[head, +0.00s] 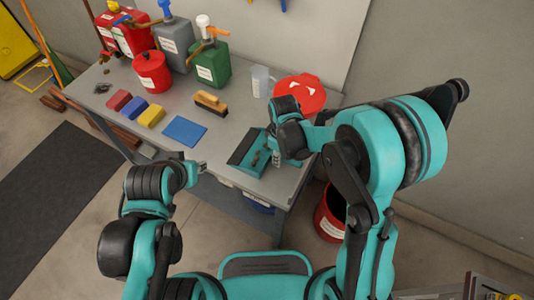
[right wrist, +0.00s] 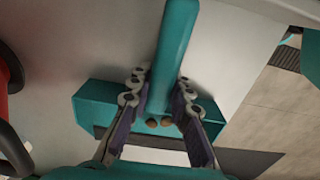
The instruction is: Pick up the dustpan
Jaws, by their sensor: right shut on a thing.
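The teal dustpan (head: 243,148) is at the front right of the grey table, its handle partly hidden by my right gripper (head: 277,157). In the right wrist view the dustpan's handle (right wrist: 177,40) runs between the two fingers of my right gripper (right wrist: 162,88), which are shut on it. The wide pan lies behind the fingers there. I cannot tell whether the dustpan touches the table. My left gripper (head: 198,167) is near the table's front edge, left of the dustpan, apart from it; its finger opening is not clear.
A blue cloth (head: 184,131), a brush (head: 211,102) and several sponges (head: 151,115) lie left on the table (head: 222,135). A clear jug (head: 262,80) and red lid-like object (head: 300,95) stand behind. Pump canisters (head: 208,65) line the back. A red bucket (head: 329,218) is on the floor.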

